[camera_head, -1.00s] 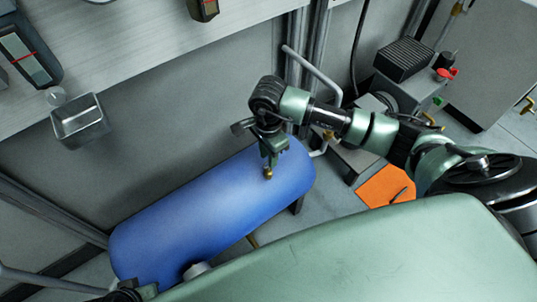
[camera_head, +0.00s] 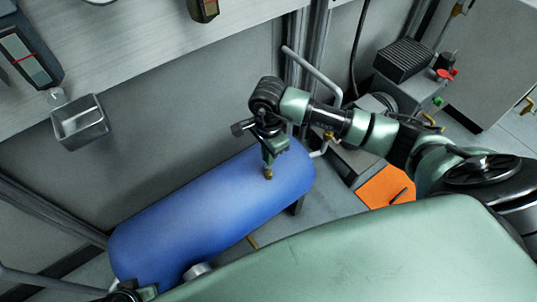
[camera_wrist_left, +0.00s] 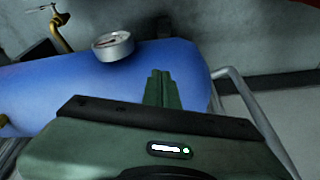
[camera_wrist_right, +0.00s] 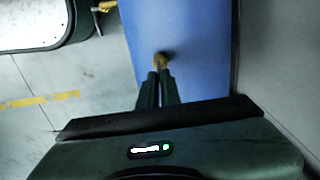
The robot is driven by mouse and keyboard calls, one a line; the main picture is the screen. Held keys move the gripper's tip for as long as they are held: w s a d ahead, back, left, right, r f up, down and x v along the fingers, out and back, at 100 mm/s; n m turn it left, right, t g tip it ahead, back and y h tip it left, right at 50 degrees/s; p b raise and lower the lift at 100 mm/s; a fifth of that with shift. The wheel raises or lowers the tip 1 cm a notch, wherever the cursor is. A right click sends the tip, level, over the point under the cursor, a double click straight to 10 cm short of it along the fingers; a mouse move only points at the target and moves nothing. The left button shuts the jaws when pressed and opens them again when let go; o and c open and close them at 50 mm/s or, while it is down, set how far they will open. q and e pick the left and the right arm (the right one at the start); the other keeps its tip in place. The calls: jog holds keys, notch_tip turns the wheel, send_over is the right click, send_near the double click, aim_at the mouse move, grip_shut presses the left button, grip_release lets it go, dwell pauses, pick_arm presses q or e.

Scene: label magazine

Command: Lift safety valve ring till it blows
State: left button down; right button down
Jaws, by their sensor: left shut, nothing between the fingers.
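The brass safety valve (camera_head: 268,175) stands on the blue tank (camera_head: 150,230) toward its right end. My right gripper (camera_head: 270,155) is right at the valve, its narrow fingers pointing at it. In the right wrist view the brass valve (camera_wrist_right: 161,60) shows just past the fingertips (camera_wrist_right: 158,78), which are close together with a thin gap. The ring itself is too small or hidden, so I cannot tell whether it is between them. My left gripper (camera_wrist_left: 162,80) is shut and empty in front of the tank; only part of it shows at the lower left of the head view.
A pressure gauge (camera_wrist_left: 113,46) sits on the tank. A grey wall stands behind, with a metal cup (camera_head: 80,122) mounted on it. A machine with a black finned block (camera_head: 403,59) and an orange mat (camera_head: 384,187) are at the right.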

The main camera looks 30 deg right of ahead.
dwell(0.8)
jog(key=shift+r, duration=0.25)
jog(key=shift+r+p, duration=0.3)
jog(key=shift+r, duration=0.2)
pick_arm(q)
jog(key=shift+x, duration=0.8)
pick_arm(e)
jog(key=c, duration=1.6)
grip_release()
pick_arm(q)
jog(key=shift+f, duration=0.1)
